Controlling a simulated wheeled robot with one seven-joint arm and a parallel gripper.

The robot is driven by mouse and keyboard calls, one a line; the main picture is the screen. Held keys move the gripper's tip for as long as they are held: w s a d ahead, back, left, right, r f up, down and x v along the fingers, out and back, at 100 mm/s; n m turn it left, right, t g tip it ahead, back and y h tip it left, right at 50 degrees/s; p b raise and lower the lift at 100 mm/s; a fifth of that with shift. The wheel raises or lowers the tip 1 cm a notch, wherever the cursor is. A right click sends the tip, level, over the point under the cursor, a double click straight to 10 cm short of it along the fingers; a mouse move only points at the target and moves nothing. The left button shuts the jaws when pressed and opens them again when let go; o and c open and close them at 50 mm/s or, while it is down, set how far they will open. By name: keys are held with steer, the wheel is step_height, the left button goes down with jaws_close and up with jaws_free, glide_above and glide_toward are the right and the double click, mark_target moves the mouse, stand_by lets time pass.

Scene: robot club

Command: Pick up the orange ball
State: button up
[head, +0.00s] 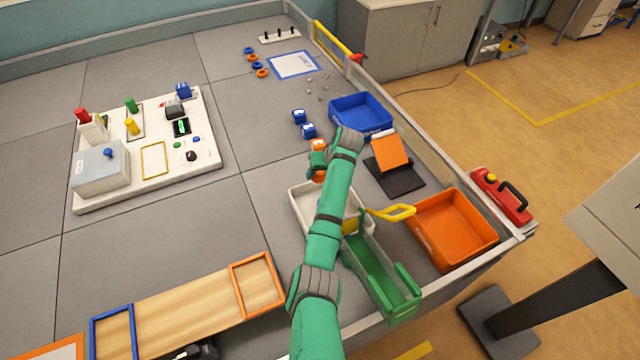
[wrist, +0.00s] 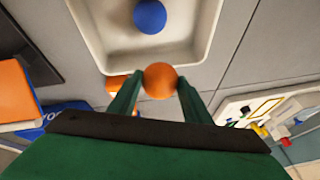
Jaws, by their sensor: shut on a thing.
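The orange ball (wrist: 160,80) sits between the two green fingertips of my gripper (wrist: 158,88) in the wrist view, and the fingers are shut on it. It appears just beside the near rim of a white tray (wrist: 85,30), and I cannot tell its height. In the head view my gripper (head: 318,168) is at the far edge of the white tray (head: 301,205), and only a bit of orange shows under it. A blue ball (wrist: 150,16) lies in the tray in the wrist view; my arm hides it in the head view.
An orange block (head: 318,145) and blue blocks (head: 308,131) lie close beyond my gripper. A blue bin (head: 345,104), an orange bin (head: 465,258) and a green carrier (head: 378,280) with a yellow handle stand nearby. A white panel (head: 205,165) is at left. Grey table between is clear.

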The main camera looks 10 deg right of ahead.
step_height(320, 180, up, 19)
steer(key=shift+f, duration=0.15)
stand_by(1.1)
